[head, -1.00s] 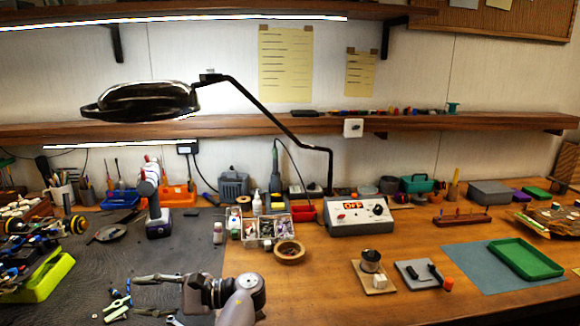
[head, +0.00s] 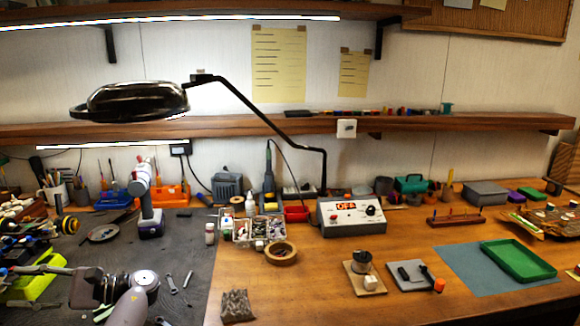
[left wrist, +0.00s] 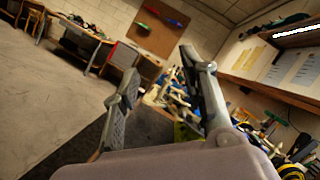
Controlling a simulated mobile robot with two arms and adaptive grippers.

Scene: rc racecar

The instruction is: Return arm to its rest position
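My left gripper (head: 14,286) is at the lower left of the head view, its fingers pointing left over the dark mat, in front of the yellow-green stand (head: 38,280). In the left wrist view my left gripper (left wrist: 158,64) has its two fingers spread wide apart with nothing held between them. It points out past the bench toward the room. My grey left forearm comes in from the bottom edge of the head view. My right gripper is in neither view.
Dark car parts (head: 20,245) lie around the stand. Wrenches (head: 172,284) lie on the mat beside my wrist. A brown textured block (head: 237,306) is at the front edge.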

